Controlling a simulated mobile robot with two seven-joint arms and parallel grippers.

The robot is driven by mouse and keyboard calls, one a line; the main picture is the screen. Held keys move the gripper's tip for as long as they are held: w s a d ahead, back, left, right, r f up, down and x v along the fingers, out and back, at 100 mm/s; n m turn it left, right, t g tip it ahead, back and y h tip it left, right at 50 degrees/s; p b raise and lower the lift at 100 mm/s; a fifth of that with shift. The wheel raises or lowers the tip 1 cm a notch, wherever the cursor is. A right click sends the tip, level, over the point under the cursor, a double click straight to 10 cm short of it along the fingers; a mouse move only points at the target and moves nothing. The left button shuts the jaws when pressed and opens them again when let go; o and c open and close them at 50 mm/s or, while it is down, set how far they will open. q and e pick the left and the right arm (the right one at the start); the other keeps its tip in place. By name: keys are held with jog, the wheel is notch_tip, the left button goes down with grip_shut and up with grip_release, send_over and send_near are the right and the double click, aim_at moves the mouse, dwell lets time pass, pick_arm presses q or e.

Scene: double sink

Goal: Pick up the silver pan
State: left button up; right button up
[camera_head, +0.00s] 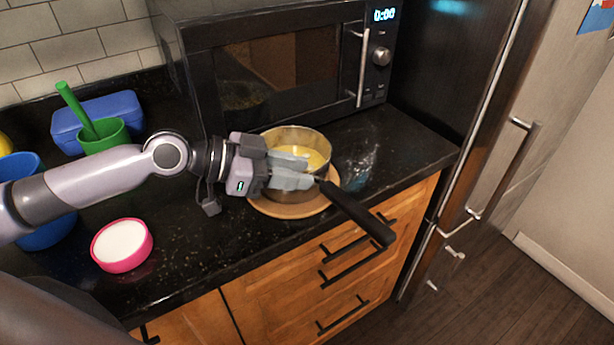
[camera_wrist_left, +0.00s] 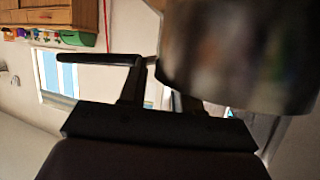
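The silver pan (camera_head: 309,138) stands on a round wooden board (camera_head: 283,211) on the black counter. Its inside looks yellowish, and its black handle (camera_head: 360,215) points to the lower right, past the counter's front edge. My left gripper (camera_head: 305,173) reaches in from the left, across the pan's near side, by the root of the handle. Its fingers hide part of the pan. In the left wrist view the fingers stand apart, with the blurred pan wall (camera_wrist_left: 240,60) at the right and the handle (camera_wrist_left: 95,58) at the left. I cannot tell whether they touch it. My right gripper is not in view.
A black microwave (camera_head: 275,75) stands close behind the pan. At the left are a pink-rimmed bowl (camera_head: 122,245), a green cup (camera_head: 104,136), a blue box (camera_head: 97,110) and a blue cup (camera_head: 45,232). Counter right of the pan (camera_head: 405,140) is clear. A dark fridge (camera_head: 450,80) stands at the right.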

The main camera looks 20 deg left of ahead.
pick_arm(q)
grip_shut()
dwell(1.3)
jog(key=shift+w+r, duration=0.1)
jog(key=shift+r, duration=0.05)
